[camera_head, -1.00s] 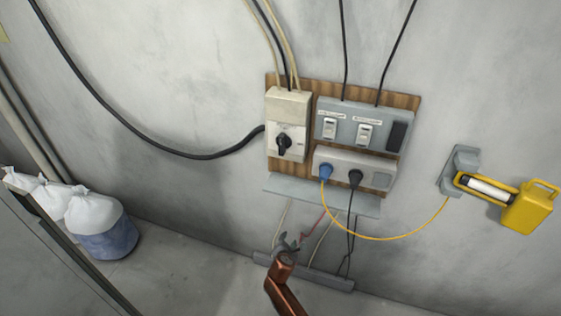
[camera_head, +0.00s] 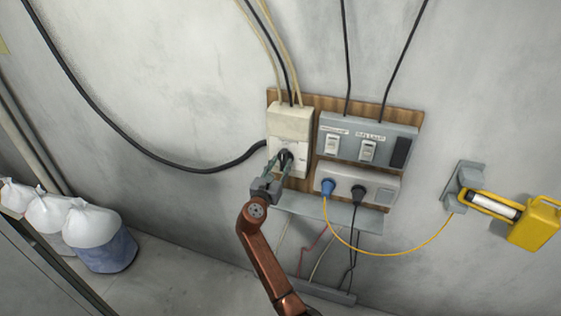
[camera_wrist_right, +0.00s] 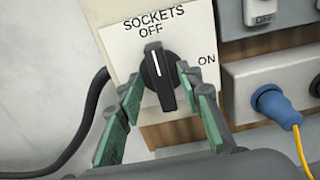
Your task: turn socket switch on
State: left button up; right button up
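The socket switch is a black rotary knob (camera_wrist_right: 158,78) on a cream box (camera_head: 290,122). In the right wrist view its white mark points up at the word OFF, and ON is printed to its right. The knob also shows in the head view (camera_head: 286,156), partly behind the gripper. My right gripper (camera_wrist_right: 160,108) is open, with green-padded fingers on either side of the knob's lower part. A gap shows on the left; whether the right finger touches the knob I cannot tell. It also shows in the head view (camera_head: 276,172). My left gripper is not in view.
Right of the box are a grey switch panel (camera_head: 350,150) and a socket strip (camera_head: 378,190) with a blue plug (camera_head: 327,187) and a black plug (camera_head: 358,194). A grey shelf (camera_head: 335,212) juts out below. A yellow lamp (camera_head: 535,222) hangs at right.

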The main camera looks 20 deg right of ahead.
jog(key=shift+w+d, duration=0.4)
jog(key=shift+w, duration=0.2)
jog(key=shift+w+d, duration=0.1)
jog(key=shift+w, duration=0.05)
jog(key=shift+r, duration=0.15)
jog(key=shift+c, duration=1)
jog(key=c, duration=0.3)
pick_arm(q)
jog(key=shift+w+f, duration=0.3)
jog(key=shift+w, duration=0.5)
pick_arm(e)
grip_shut()
